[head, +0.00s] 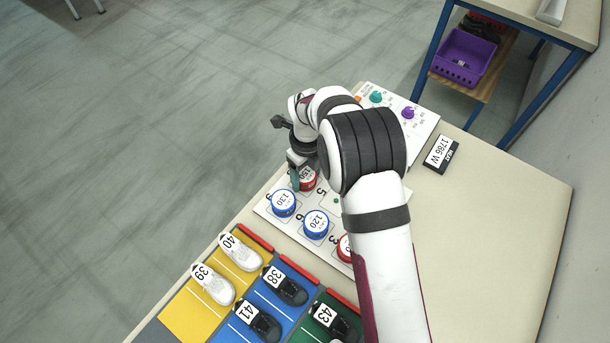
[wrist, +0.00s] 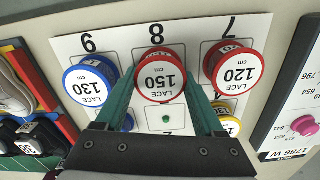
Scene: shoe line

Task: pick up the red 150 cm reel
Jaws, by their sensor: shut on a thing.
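The red 150 cm reel (wrist: 160,76) lies between the two green fingers of my gripper (wrist: 160,88) in the wrist view, and the fingers press on its left and right sides. Its label faces the camera. It is over the cell marked 8 on the white board (wrist: 190,33). In the head view the red reel (head: 308,180) shows partly behind my gripper (head: 296,174), at the board's far end. I cannot tell whether its underside touches the board.
In the wrist view, a blue 130 reel (wrist: 88,84) is close on the left and a red 120 reel (wrist: 236,70) on the right. A yellow reel (wrist: 232,126) is nearby. In the head view, shoes stand on coloured mats (head: 188,312) in front. The table's right side (head: 500,230) is clear.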

